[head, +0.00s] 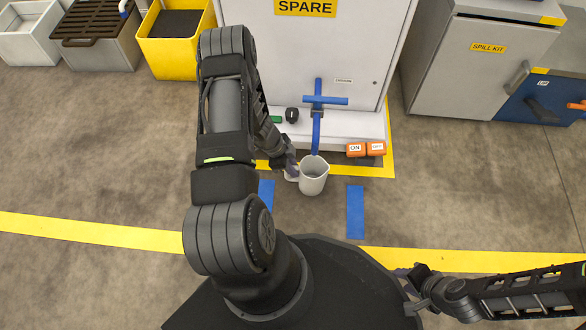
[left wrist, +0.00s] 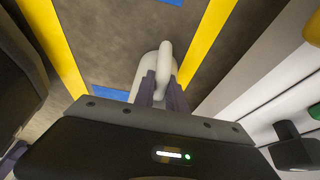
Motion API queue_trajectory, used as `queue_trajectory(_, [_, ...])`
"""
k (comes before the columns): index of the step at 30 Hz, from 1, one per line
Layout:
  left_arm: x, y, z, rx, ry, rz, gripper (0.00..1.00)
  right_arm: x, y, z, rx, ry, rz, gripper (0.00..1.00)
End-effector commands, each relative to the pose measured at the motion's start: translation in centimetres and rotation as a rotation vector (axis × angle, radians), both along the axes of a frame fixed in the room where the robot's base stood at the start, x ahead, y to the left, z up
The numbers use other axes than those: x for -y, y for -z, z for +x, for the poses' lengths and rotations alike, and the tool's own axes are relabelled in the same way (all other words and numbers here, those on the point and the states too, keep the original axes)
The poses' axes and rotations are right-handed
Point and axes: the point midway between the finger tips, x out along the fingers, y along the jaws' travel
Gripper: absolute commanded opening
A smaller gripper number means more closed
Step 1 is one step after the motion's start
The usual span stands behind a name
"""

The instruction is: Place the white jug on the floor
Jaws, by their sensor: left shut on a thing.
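The white jug (head: 314,176) is upright, with its open top facing up, just below the blue drain spout at the front of the SPARE cabinet. My left gripper (head: 290,173) is shut on the jug's handle at the jug's left side. In the left wrist view the jug (left wrist: 146,66) shows beyond the fingers, and the fingertips (left wrist: 163,88) sit either side of its handle. I cannot tell whether the jug's base touches the floor. My right gripper (head: 412,288) is at the lower right, away from the jug; its fingers are too unclear to read.
Blue tape strips (head: 355,212) lie on the floor either side of the jug. A spill kit cabinet (head: 470,75) stands right. A yellow bin (head: 176,50) stands back left. Open floor lies left.

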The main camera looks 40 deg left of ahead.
Motion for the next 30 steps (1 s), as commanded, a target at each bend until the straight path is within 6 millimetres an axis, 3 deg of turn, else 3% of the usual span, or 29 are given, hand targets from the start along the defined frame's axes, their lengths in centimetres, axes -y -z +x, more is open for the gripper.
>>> queue_trajectory(9, [0.0, 0.2, 0.0, 0.001, 0.001, 0.001, 0.00, 0.0, 0.3, 0.1, 0.001, 0.000, 0.001, 0.36])
queue_trajectory(10, [0.0, 0.1, 0.0, 0.000, 0.001, 0.002, 0.18, 0.0, 0.2, 0.1, 0.001, 0.000, 0.001, 0.36])
queue_trajectory(18, [0.0, 0.1, 0.0, 0.000, 0.001, 0.001, 0.38, 0.0, 0.1, 0.0, 0.000, 0.000, 0.001, 0.36])
queue_trajectory(30, [-0.3, -0.9, -0.1, 0.001, 0.000, 0.002, 0.38, 0.0, -0.5, 0.0, -0.001, 0.000, 0.000, 0.36])
